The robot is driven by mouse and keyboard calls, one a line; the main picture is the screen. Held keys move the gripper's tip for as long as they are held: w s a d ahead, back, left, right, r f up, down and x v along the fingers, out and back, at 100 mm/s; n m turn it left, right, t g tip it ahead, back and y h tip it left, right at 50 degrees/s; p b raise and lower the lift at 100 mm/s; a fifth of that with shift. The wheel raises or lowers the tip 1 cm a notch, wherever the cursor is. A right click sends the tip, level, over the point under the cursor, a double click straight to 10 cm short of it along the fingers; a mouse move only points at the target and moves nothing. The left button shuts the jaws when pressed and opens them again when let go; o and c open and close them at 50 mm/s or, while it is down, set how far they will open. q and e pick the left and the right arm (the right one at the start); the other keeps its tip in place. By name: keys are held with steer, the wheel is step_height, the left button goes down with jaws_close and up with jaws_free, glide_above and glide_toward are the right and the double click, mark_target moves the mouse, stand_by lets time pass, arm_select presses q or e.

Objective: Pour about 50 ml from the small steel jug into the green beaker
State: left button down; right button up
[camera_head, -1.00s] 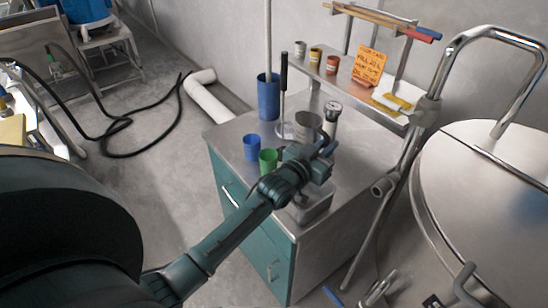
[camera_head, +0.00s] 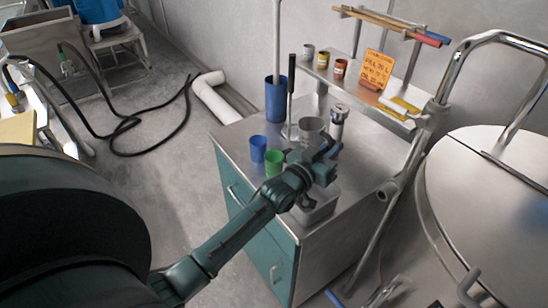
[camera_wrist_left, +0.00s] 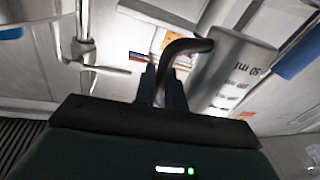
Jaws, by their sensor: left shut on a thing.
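The green beaker (camera_head: 274,162) stands on the steel worktop, close to a blue beaker. My left gripper (camera_head: 326,158) is just right of the green beaker and partly blurs into the objects behind it. In the left wrist view its fingers (camera_wrist_left: 161,84) are shut on the dark curved handle of the small steel jug (camera_wrist_left: 232,62), which carries a 50 ml mark. In the head view a grey steel vessel (camera_head: 312,126), seemingly this jug, shows just beyond the gripper. Its contents cannot be seen. My right gripper is not in view.
A blue beaker (camera_head: 258,148) stands left of the green one. A tall blue container (camera_head: 276,100), a gauge-topped tool (camera_head: 339,116) and a steel pan (camera_head: 318,205) share the worktop (camera_head: 236,135). A shelf with small cups (camera_head: 324,60) and an orange note (camera_head: 375,68) is behind.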

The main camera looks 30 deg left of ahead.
mark_target(305, 138)
arm_select(q)
steer(key=a+n+b, duration=0.1)
steer(key=a+n+t+b, duration=0.1)
steer(key=n+b, duration=0.1)
steer(key=a+n+b, duration=0.1)
steer(key=b, duration=0.1)
steer(key=shift+s+a+f+n+t, duration=0.2)
steer(key=shift+a+f+n+t, duration=0.1)
steer(key=shift+a+f, duration=0.1)
steer(key=shift+s+a+r+n+y+b, duration=0.15)
steer(key=shift+a+r+n+y+b, duration=0.2)
steer(key=shift+a+n+b, duration=0.4)
steer(key=shift+r+n+y, duration=0.1)
steer(key=shift+n+y, duration=0.15)
steer(key=shift+a+r+n+t, duration=0.3)
steer(key=shift+r+n+t, duration=0.1)
steer(key=shift+n, duration=0.3)
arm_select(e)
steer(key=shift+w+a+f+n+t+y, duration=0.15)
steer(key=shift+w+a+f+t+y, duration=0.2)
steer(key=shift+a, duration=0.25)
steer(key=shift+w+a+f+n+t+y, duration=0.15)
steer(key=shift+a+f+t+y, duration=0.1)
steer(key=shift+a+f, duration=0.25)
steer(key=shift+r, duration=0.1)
